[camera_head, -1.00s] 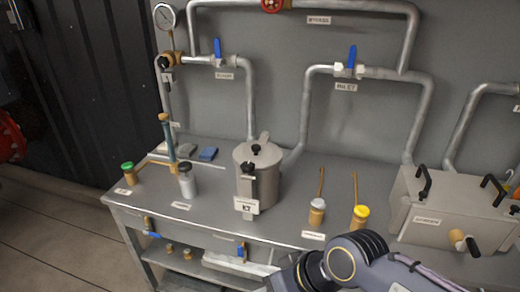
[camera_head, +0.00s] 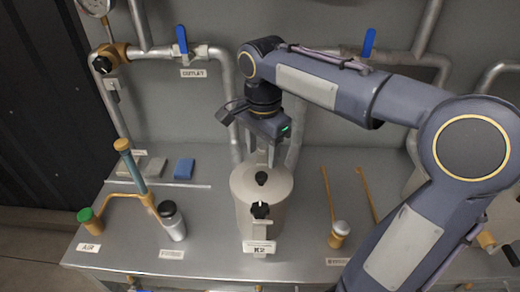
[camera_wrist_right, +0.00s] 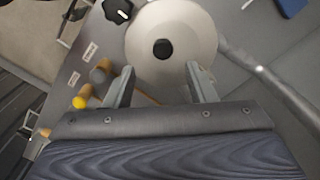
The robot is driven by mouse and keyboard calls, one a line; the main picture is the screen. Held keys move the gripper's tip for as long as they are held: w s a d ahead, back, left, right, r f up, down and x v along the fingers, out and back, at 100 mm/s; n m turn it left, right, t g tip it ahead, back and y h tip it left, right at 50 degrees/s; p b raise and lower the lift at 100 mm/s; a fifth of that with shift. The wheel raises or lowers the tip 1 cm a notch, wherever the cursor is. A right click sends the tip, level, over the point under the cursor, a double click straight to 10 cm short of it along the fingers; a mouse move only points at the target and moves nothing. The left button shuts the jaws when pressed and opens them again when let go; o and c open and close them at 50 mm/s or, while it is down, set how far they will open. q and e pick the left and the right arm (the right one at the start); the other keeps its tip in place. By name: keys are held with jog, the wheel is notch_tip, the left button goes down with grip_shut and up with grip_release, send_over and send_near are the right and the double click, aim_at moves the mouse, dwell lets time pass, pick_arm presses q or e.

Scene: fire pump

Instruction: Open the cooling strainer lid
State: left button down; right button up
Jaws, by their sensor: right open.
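The cooling strainer is a grey cylindrical pot (camera_head: 245,215) standing on the bench. Its pale round lid (camera_head: 245,181) lies on top with a small black knob (camera_head: 261,178) at its middle. A black lobed knob (camera_head: 260,210) sits at the pot's front rim, above a label plate. My right gripper (camera_head: 262,156) is above the lid's rear side, pointing down. In the right wrist view, its two fingers (camera_wrist_right: 162,85) are apart and empty; the lid (camera_wrist_right: 190,25) and its knob (camera_wrist_right: 162,48) lie beyond them. The lobed knob (camera_wrist_right: 118,10) is at the upper left there.
Left of the pot stand a black-capped grey cylinder (camera_head: 172,219) and a green-capped air fitting (camera_head: 90,220). Right of it is a white-capped brass fitting (camera_head: 339,234). Pipes with blue-handled valves (camera_head: 182,40) run behind. My right arm covers much of the right side.

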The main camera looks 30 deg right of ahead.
aim_at(261, 175)
jog(key=shift+w+f, duration=0.15)
jog(key=shift+w, duration=0.25)
notch_tip(261, 175, down, 7)
jog(key=shift+s+f, duration=0.15)
jog(key=shift+f, duration=0.05)
grip_shut()
